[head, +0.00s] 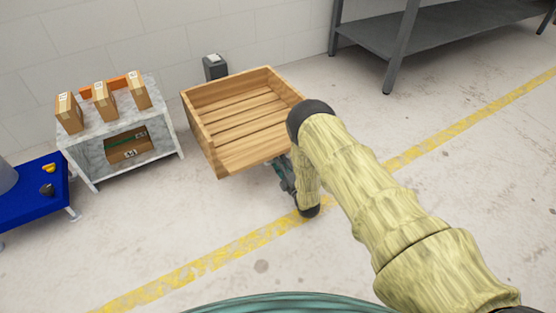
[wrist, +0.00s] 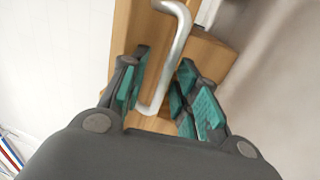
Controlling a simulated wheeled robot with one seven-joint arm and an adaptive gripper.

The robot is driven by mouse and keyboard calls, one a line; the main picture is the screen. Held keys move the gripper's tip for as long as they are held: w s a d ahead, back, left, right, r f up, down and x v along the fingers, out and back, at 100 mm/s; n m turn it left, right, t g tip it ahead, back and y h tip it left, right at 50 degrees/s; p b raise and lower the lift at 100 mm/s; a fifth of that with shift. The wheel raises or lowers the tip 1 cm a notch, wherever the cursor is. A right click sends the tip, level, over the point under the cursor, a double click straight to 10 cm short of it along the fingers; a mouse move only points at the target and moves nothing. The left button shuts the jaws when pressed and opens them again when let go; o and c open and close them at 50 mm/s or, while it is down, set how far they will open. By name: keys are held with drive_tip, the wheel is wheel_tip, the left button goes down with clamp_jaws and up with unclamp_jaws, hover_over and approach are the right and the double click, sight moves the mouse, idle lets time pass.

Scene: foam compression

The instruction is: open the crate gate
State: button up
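The wooden crate (head: 201,140) is an open-topped slatted box in the middle of the head view. I cannot make out there which side is the gate. My gripper (head: 284,176) is at the crate's front right, below its rim, partly hidden by my arm. In the wrist view a bent silver handle (wrist: 172,56) is fixed to a wooden part (wrist: 124,38) of the crate. My gripper (wrist: 162,92) is open, with its teal-padded fingers on both sides of the handle. The right finger is close to the handle; whether it touches I cannot tell.
A marble-look stand (head: 90,155) with several cardboard boxes stands left of the crate. A blue table (head: 35,205) is at the far left. A grey bin (head: 214,67) stands behind the crate, a grey metal shelf (head: 440,28) at the back right. The floor in front is clear.

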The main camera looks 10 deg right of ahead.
drive_tip(key=v, duration=1)
drive_tip(key=shift+s+f, duration=0.1)
drive_tip(key=shift+s, duration=0.15)
